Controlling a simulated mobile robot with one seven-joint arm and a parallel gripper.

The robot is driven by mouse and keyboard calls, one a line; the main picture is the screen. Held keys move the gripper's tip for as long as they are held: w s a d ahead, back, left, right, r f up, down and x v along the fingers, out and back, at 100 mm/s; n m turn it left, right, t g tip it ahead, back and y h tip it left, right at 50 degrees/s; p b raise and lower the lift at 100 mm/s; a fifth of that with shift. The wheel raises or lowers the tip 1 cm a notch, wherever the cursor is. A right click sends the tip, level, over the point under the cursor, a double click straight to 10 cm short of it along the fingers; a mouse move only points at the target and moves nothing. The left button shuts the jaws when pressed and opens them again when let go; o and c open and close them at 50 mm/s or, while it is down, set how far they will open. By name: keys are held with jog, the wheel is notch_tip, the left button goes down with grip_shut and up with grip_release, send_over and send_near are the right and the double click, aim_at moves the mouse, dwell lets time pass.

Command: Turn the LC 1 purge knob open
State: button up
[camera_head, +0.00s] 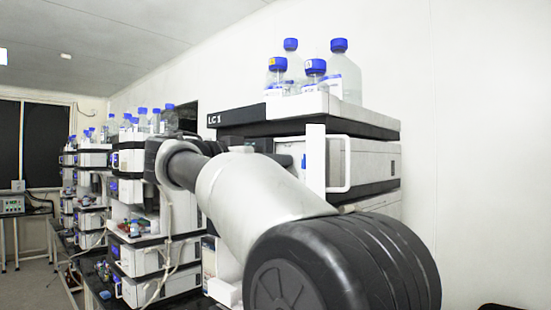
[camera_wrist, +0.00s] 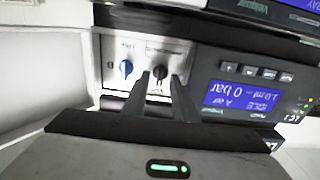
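The LC 1 stack (camera_head: 355,160) stands at the right in the head view, its label on the upper front edge. My arm covers much of its front there, and my gripper is hidden. In the wrist view, which is upside down, a pale panel holds a black knob (camera_wrist: 160,70) and a blue knob (camera_wrist: 126,68). The label above them is too small to read, so I cannot tell which is the purge knob. My gripper (camera_wrist: 161,78) is open, its two fingers apart and pointing at the black knob. I cannot tell whether they touch it.
Beside the knobs is a blue display (camera_wrist: 242,97) reading 0 bar and idle, with buttons and small lights. Blue-capped bottles (camera_head: 343,75) stand on top of the stack. An open white door with a handle (camera_head: 340,165) juts from its front. More stacks (camera_head: 150,200) line the left.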

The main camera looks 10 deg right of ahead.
jog(key=shift+w+d, duration=0.25)
jog(key=shift+d, duration=0.1)
jog(key=shift+c, duration=0.5)
grip_shut()
jog(key=shift+n, duration=0.3)
jog(key=shift+w+a+f+n+p, duration=0.1)
jog(key=shift+n+p, duration=1.25)
jog(key=shift+n, duration=2.65)
jog(key=shift+w+a+f+n+p, duration=0.1)
jog(key=shift+n+p, duration=1.25)
jog(key=shift+n, duration=2.65)
jog(key=shift+d, duration=0.1)
